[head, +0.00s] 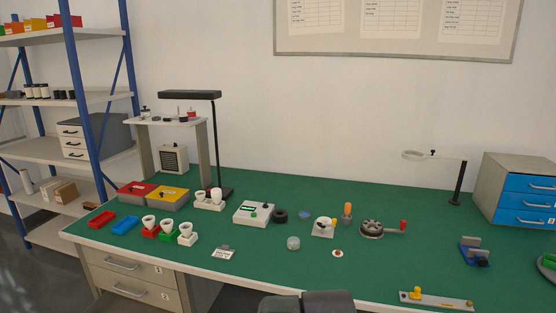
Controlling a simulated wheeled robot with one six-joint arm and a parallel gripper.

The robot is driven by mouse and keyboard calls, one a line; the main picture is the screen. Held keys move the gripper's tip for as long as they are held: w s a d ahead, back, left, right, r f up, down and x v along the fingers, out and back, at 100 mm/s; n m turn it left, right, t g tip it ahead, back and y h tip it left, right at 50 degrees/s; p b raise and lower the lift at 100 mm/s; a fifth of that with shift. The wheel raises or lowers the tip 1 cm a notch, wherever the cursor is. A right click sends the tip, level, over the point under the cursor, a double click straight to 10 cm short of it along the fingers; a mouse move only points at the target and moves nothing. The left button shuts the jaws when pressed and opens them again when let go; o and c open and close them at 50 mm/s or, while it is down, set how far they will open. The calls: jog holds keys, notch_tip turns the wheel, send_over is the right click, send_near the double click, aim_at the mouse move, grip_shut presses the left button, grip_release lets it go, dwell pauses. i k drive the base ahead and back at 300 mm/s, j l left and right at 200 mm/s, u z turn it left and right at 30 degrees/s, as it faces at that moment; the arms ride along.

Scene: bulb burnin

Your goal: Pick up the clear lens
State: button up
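A small pale, see-through round piece, which looks like the clear lens (293,243), sits on the green bench top (270,275) near the middle. Nothing touches it. A flat blue disc (304,214) lies a little behind it. My gripper's fingers do not show. A dark grey rounded shape at the bottom edge looks like part of my arm, well in front of the lens.
A white box with a green display (253,213) and a black ring (280,216) stand behind-left of the lens. The bench in front is clear.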

aim_at(293, 242)
jog(key=k+j+z, duration=0.15)
jog(key=i+j+z, duration=0.4)
jog(key=i+j, duration=0.95)
